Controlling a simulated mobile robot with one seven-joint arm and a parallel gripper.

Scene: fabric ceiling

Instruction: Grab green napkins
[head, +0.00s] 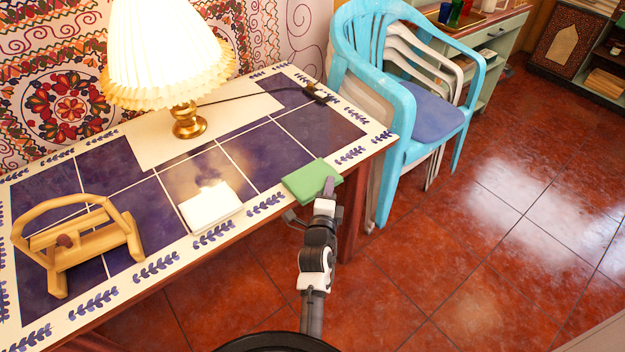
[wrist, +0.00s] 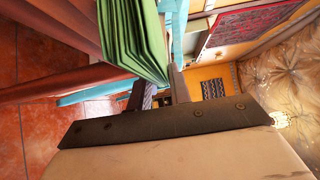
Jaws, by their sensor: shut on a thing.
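The green napkins (head: 309,179) are a flat folded stack at the front right edge of the tiled table (head: 255,209) in the head view. In the wrist view the green napkins (wrist: 132,38) show as several folded layers at the fingertips. My gripper (head: 329,187) reaches up from below to the stack's right end and is shut on it. In the wrist view the fingers of my gripper (wrist: 160,88) meet the stack's lower end. Whether the stack still touches the table is unclear.
A white napkin stack (head: 210,205) lies left of the green one. A wooden holder (head: 78,243) and a lit lamp (head: 186,118) stand on the table. A blue chair (head: 402,90) is close on the right. Red floor (head: 470,260) is open at the right.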

